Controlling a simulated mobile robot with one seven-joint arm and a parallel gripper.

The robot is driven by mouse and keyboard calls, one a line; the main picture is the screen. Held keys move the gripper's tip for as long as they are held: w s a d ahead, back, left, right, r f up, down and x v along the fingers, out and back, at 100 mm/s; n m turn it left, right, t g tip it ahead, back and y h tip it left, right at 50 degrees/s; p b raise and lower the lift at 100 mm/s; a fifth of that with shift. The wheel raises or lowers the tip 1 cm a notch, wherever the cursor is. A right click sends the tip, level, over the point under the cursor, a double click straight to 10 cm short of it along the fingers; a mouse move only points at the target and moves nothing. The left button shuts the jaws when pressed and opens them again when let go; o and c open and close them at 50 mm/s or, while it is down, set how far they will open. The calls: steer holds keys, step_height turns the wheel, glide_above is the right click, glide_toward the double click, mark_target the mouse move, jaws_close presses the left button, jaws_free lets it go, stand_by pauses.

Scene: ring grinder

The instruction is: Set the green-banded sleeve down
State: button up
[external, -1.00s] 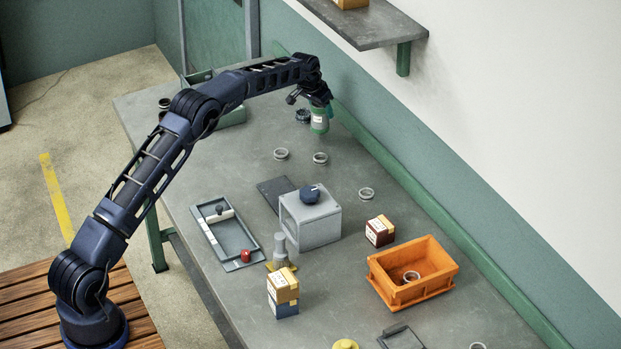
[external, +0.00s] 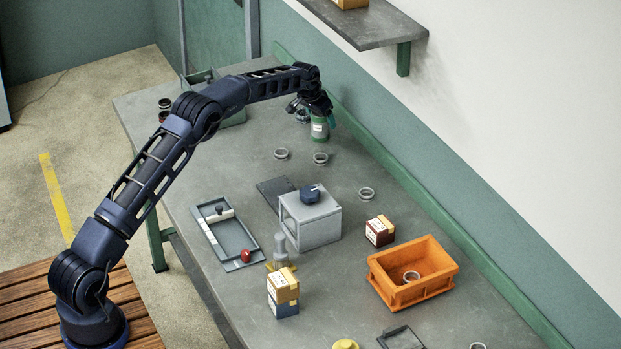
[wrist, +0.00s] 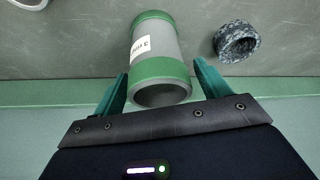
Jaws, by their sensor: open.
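The green-banded sleeve (external: 319,130) is a grey cylinder with a green band at each end and a white label. It stands upright on the grey bench near the wall side, at the far end. The wrist view shows the sleeve (wrist: 158,52) with its open end toward me. My gripper (external: 318,111) is right above it in the external view. In the wrist view my gripper (wrist: 160,88) is open, with teal fingers on either side of the sleeve's near end and gaps showing. The sleeve's base contact is too small to see clearly.
A dark speckled ring (wrist: 236,41) lies close beside the sleeve. Grey rings (external: 320,158) lie nearby on the bench (external: 230,170). A grey box (external: 312,220) with a blue knob and an orange bin (external: 413,275) stand nearer the camera. The green wall rail (external: 375,150) runs close by.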

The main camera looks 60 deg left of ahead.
steer(key=shift+r, duration=0.15)
steer(key=s+d+r, duration=0.4)
steer(key=d+r, duration=0.1)
steer(key=r, duration=0.5)
steer(key=s+d+r, duration=0.4)
steer(key=r, duration=0.6)
steer(key=s+d+r+m, duration=0.1)
steer(key=s+d+r, duration=0.7)
steer(key=s+d, duration=0.4)
steer(key=s+d+r+m, duration=0.1)
steer(key=s+d+r, duration=0.7)
steer(key=s+d, duration=0.4)
steer(key=s+d+h, duration=0.1)
steer(key=s+d, duration=0.4)
steer(key=s, duration=0.5)
steer(key=s+d, duration=0.5)
steer(key=s, duration=0.4)
steer(key=s+d+f, duration=0.2)
steer(key=s+f, duration=0.3)
steer(key=s, duration=0.5)
steer(key=s+d+f+m, duration=0.1)
steer(key=s+d+f, duration=0.2)
steer(key=s, duration=0.6)
step_height(320, 180, down, 2)
steer(key=shift+s+m, duration=0.3)
steer(key=shift+s, duration=0.05)
